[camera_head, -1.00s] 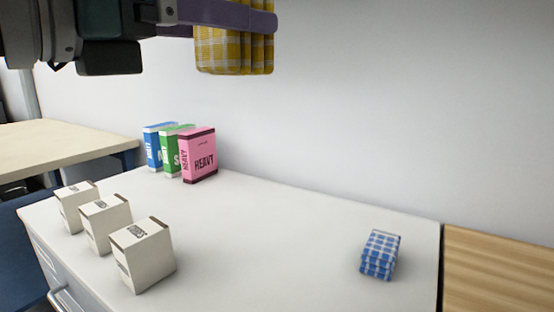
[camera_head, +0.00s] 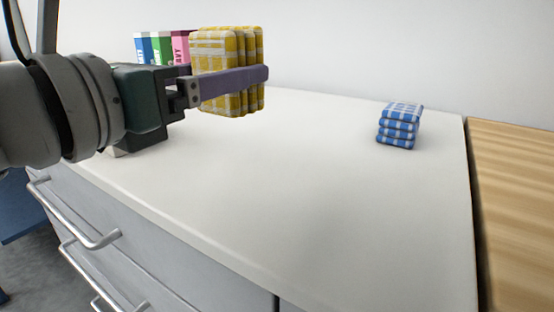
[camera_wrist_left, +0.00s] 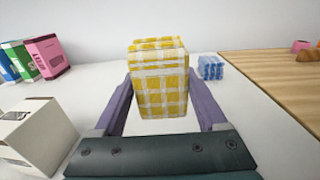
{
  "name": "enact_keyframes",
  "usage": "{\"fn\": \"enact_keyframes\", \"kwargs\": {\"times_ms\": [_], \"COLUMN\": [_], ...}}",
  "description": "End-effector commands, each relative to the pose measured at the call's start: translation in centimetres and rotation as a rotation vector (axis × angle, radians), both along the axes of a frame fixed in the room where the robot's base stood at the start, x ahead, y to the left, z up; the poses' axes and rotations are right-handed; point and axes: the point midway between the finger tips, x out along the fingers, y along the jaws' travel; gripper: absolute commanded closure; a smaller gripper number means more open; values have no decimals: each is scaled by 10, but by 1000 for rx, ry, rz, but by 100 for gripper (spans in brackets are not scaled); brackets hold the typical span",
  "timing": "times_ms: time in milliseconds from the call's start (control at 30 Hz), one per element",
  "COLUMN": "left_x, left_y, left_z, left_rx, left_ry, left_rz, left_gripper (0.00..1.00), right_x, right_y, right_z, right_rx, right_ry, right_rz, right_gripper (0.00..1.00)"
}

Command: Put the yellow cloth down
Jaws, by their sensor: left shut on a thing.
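The yellow cloth (camera_head: 222,50), a folded yellow and white checked bundle, is held upright above the white counter (camera_head: 300,190). My left gripper (camera_head: 262,76) comes in from the left and is shut on it. In the left wrist view the yellow cloth (camera_wrist_left: 160,85) sits between the two purple fingers of my left gripper (camera_wrist_left: 160,98). The cloth appears clear of the counter in the head view. My right gripper is in neither view.
A folded blue checked cloth (camera_head: 399,127) lies at the counter's back right. Blue, green and pink (camera_head: 181,47) boxes stand at the back left. A white box (camera_wrist_left: 35,130) is left of my gripper. A wooden surface (camera_head: 525,180) adjoins on the right. The counter's front middle is clear.

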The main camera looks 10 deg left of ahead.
Motion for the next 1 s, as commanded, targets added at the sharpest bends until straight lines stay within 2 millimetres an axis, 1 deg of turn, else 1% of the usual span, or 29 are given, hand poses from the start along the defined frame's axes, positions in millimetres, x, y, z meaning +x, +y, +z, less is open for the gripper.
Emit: {"fn": "enact_keyframes", "kwargs": {"times_ms": [33, 100, 333, 533, 600, 800, 967, 1000], "left_x": [0, 0, 0, 0, 0, 0, 0, 0], "left_y": [0, 0, 0, 0, 0, 0, 0, 0], "left_z": [-19, -29, -44, -78, -81, -78, -83, -84], "left_rx": [-2, -2, 0, -2, 0, 0, 1, 1], "left_ry": [2, 2, -1, 1, -1, -2, -1, 0], "left_rz": [2, 0, 0, 1, 0, 0, 0, 0], "left_gripper": [70, 70, 70, 70, 70, 70, 70, 24], "right_x": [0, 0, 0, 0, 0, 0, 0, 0], "right_y": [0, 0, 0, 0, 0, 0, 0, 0], "right_z": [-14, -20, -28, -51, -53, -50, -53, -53], "right_rx": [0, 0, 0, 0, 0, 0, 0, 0], "right_ry": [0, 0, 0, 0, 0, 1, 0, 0], "right_rz": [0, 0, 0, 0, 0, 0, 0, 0], "right_gripper": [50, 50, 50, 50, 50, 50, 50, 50]}}
